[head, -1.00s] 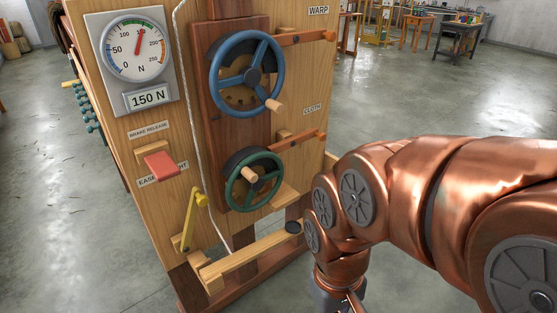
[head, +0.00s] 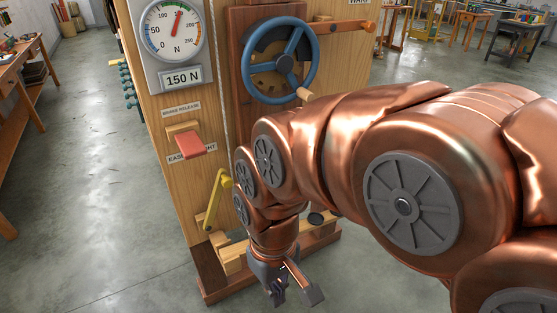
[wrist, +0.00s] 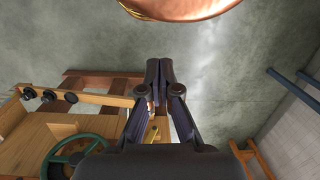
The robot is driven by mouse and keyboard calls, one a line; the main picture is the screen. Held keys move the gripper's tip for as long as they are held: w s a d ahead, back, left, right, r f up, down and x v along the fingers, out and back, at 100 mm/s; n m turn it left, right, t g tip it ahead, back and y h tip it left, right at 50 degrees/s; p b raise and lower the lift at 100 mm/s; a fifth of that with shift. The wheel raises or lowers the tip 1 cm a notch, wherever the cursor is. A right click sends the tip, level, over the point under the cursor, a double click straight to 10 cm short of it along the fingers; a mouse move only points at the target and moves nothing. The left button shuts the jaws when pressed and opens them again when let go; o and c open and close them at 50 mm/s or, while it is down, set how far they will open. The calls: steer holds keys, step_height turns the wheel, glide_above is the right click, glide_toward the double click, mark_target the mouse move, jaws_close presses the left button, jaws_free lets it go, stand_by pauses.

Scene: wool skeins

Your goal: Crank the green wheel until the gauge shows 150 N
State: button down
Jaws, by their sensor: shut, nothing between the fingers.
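The round gauge (head: 174,30) is on the upper left of the wooden panel in the head view. Its red needle points nearly straight up, close to 150, and the plate (head: 182,79) under it reads 150 N. The green wheel is hidden behind my arm in the head view. Part of its rim (wrist: 72,138) shows at the lower left of the wrist view. My gripper (wrist: 159,68) is shut and empty, with its fingers together, to the right of the wheel and apart from it. In the head view my gripper (head: 295,293) hangs low in front of the panel's base.
The blue wheel (head: 282,61) is on the panel above my arm. A red brake-release lever (head: 187,140) and a yellow lever (head: 215,200) stick out at the left. A workbench (head: 20,75) stands far left. The concrete floor left of the panel is clear.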

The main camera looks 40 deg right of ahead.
steer(key=w+d+t+y+b, duration=0.1)
steer(key=w+d+t+b, duration=0.15)
steer(key=w+d, duration=0.65)
steer(key=w+d+t+y+b, duration=0.15)
steer(key=w+t, duration=0.25)
steer(key=w, duration=1.1)
steer(key=w+d+f+m+t+h+b, duration=0.1)
steer(key=w+d+t+h, duration=0.15)
steer(key=d, duration=0.95)
steer(key=w+d+f+t+h, duration=0.1)
steer(key=w+d, duration=0.2)
steer(key=d, duration=1)
steer(key=p+x, duration=0.2)
steer(key=x, duration=0.7)
steer(key=shift+w, duration=0.4)
